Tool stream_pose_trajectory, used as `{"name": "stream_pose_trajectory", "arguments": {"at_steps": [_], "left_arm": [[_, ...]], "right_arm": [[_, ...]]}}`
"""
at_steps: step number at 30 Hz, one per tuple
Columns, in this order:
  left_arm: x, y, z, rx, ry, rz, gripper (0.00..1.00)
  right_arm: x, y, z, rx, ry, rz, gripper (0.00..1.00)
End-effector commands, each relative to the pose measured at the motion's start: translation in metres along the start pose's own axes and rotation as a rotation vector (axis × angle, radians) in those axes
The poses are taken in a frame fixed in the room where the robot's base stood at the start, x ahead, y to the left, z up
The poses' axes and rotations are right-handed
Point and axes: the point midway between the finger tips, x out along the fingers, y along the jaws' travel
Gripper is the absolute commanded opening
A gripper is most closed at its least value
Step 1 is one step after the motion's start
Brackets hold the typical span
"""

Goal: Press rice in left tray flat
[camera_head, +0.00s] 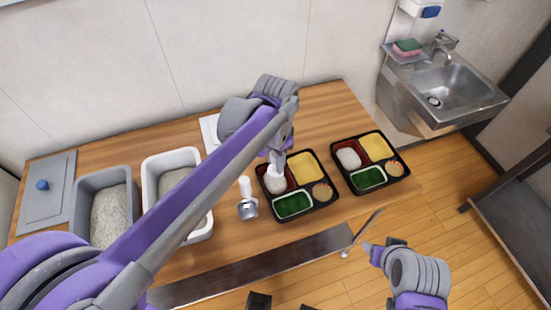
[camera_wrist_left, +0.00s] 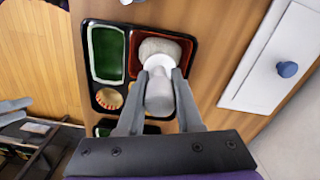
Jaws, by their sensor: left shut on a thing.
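The left tray (camera_head: 311,207) is black, with red, yellow and green compartments, on the wooden table. Grey-white rice (camera_head: 273,187) lies in its red compartment and shows in the left wrist view (camera_wrist_left: 160,47). My left gripper (camera_head: 277,158) is shut on a white press tool (camera_head: 275,174) and holds it over that compartment. In the left wrist view the fingers (camera_wrist_left: 160,88) grip the white tool (camera_wrist_left: 158,96). Its wide end covers part of the rice; I cannot tell whether it touches. My right gripper (camera_head: 372,250) is at the lower right, away from the trays, its opening unclear.
A second bento tray (camera_head: 384,182) stands to the right. A scoop with a white handle (camera_head: 246,188) lies left of the left tray. A grey bin (camera_head: 80,192) and a white bin (camera_head: 150,180) hold rice. A grey lid (camera_head: 55,172) lies at the far left.

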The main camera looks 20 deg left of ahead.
Motion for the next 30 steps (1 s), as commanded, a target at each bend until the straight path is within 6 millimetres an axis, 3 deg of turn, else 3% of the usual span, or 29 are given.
{"name": "stream_pose_trajectory", "arguments": {"at_steps": [30], "left_arm": [[0.021,0.0,0.0,0.0,0.0,0.0,0.0]], "right_arm": [[0.012,0.0,0.011,0.0,-0.008,0.0,0.58]]}}
